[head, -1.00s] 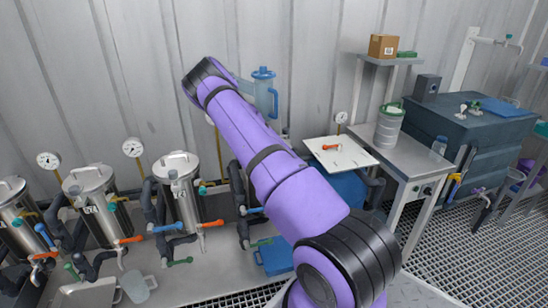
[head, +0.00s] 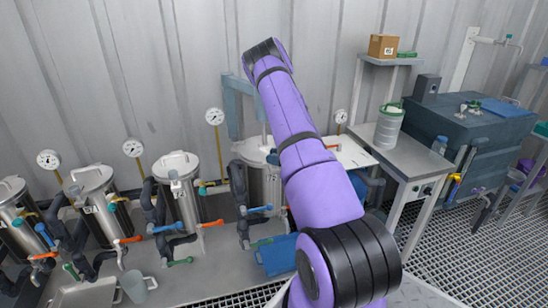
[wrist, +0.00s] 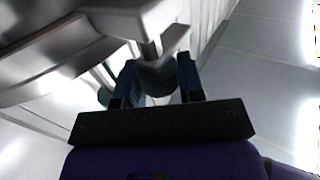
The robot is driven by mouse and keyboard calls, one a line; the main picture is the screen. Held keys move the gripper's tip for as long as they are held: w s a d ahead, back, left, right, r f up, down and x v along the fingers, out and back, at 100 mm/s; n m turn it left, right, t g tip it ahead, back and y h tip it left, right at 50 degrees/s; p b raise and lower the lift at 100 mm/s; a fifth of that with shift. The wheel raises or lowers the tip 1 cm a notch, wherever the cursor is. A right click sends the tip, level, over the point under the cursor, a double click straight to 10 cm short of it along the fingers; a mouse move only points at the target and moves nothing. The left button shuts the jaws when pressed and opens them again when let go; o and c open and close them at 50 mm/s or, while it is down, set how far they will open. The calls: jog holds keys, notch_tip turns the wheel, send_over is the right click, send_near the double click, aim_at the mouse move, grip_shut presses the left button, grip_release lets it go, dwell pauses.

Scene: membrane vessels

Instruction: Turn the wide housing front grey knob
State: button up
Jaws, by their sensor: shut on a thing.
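My forearm covers the vessel's right side. In the wrist view my gripper (wrist: 152,75) has a finger on each side of a dark grey rounded piece (wrist: 156,82), which appears to be the grey knob. A pale stem runs from it to a large pale metal body (wrist: 60,60). The fingers are shut on this piece. The blurred view does not show how far it is turned.
Several metal vessels (head: 180,195) with dark pipes and coloured levers stand to the left. Gauges (head: 214,117) rise behind them. A blue box (head: 276,254) lies below the gripper. A side table (head: 405,160) with a lidded tub (head: 389,128) stands right.

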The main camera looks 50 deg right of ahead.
dwell(0.4)
jog(key=o, duration=0.9)
jog(key=v, duration=1)
jog(key=shift+s+d+r, duration=0.1)
jog(key=shift+s+d, duration=0.15)
